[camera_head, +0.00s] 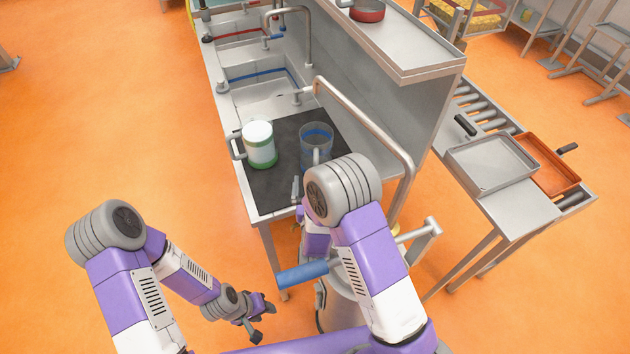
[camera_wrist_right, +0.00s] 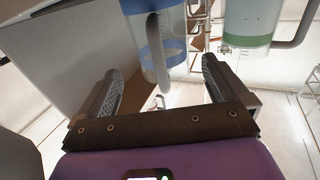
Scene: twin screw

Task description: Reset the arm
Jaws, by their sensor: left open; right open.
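My left gripper (camera_head: 263,320) hangs open and empty over the floor at the lower left, clear of the counter. My right gripper is open; in the right wrist view its two fingers (camera_wrist_right: 160,85) are apart with nothing between their tips. In the head view it is mostly hidden behind my right arm. A clear jug with blue bands (camera_head: 316,152) stands upright on the dark mat, just beyond the right gripper; its handle points toward the gripper in the wrist view (camera_wrist_right: 155,50). A white jug with green bands (camera_head: 260,145) stands left of it.
The dark mat (camera_head: 262,190) covers the counter's near end. Sink basins (camera_head: 258,85) lie behind. A bent metal rail (camera_head: 365,120) runs right of the jugs, close to my right arm. Trays (camera_head: 490,165) sit on a roller table at right. Orange floor (camera_head: 130,150) is open at left.

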